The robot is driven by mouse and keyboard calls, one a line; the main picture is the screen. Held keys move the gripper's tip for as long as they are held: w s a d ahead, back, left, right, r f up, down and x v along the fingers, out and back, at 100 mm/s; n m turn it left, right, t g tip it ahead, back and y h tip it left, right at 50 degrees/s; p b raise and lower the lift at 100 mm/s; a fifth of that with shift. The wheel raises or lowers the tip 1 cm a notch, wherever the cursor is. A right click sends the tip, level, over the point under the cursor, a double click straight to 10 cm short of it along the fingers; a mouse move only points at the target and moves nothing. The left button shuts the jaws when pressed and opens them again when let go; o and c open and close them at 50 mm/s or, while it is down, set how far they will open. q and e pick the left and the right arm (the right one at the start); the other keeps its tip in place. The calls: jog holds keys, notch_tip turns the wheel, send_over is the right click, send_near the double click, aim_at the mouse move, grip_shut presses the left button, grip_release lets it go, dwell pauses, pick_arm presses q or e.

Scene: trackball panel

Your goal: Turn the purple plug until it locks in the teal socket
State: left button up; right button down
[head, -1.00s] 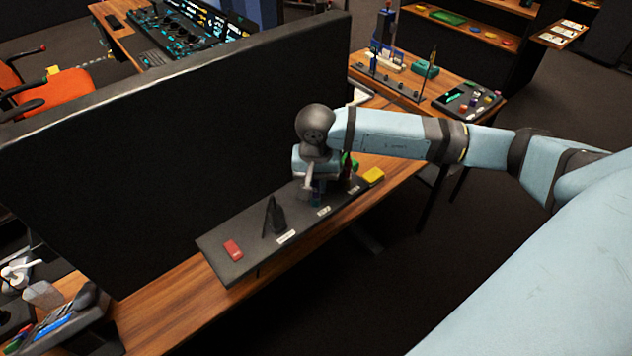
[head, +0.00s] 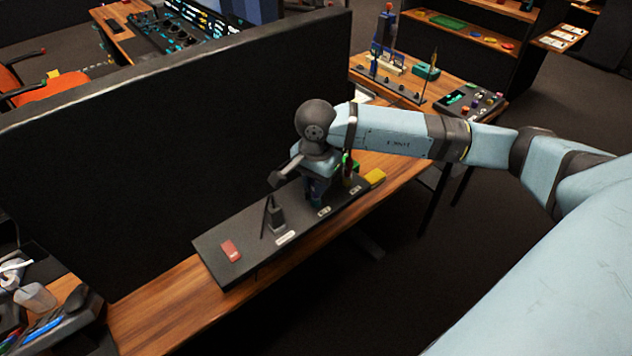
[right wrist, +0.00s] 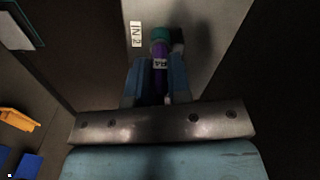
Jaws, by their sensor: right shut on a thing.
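The purple plug (right wrist: 160,70) shows in the right wrist view between the fingers of my right gripper (right wrist: 158,78), which is shut on it. The plug carries a small white label. The teal socket (right wrist: 160,34) is at the plug's far end, on the grey panel (right wrist: 205,20); the plug meets it, but whether it is locked cannot be seen. In the head view my right gripper (head: 317,192) points down at the panel (head: 222,262), and its wrist hides most of the plug and socket. My left gripper is not in view.
A label reading "IN 2" (right wrist: 136,34) is beside the socket. A red block (head: 231,250) and a black upright part (head: 277,215) are on the panel to the left. A tall dark partition (head: 170,170) stands close behind.

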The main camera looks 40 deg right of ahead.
jog(key=c, duration=1)
grip_release()
jog(key=shift+r, duration=0.1)
notch_tip(320, 180, up, 14)
jog(key=shift+f+b, duration=0.2)
jog(key=shift+b, duration=0.2)
